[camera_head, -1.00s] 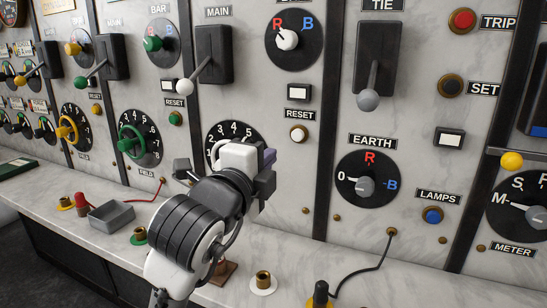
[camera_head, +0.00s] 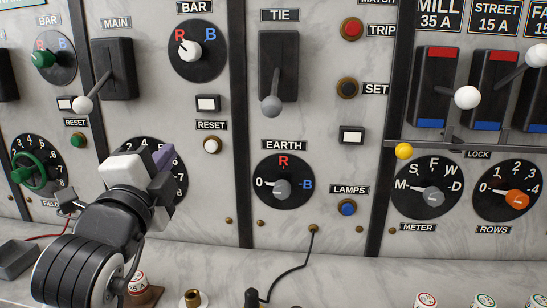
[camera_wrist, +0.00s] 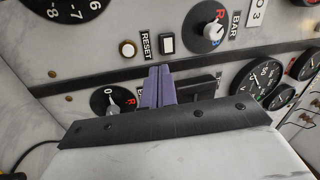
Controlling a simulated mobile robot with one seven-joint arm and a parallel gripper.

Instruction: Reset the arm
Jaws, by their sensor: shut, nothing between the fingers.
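My gripper (camera_head: 162,157) is in front of the marble panel, at the left of the head view, and covers part of a black numbered dial (camera_head: 180,185). In the wrist view, the two purple fingers (camera_wrist: 160,86) lie together with nothing between them. They stand before the panel, between the EARTH dial (camera_wrist: 112,100) and the BAR dial (camera_wrist: 209,27). My arm hangs over the ledge at the lower left of the head view.
The TIE lever (camera_head: 271,104) and the EARTH knob (camera_head: 281,188) are right of my gripper. The MAIN lever (camera_head: 84,104) juts out at the left. A cable (camera_head: 287,268) hangs down to the ledge. White-handled switches (camera_head: 467,97) stand at the right.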

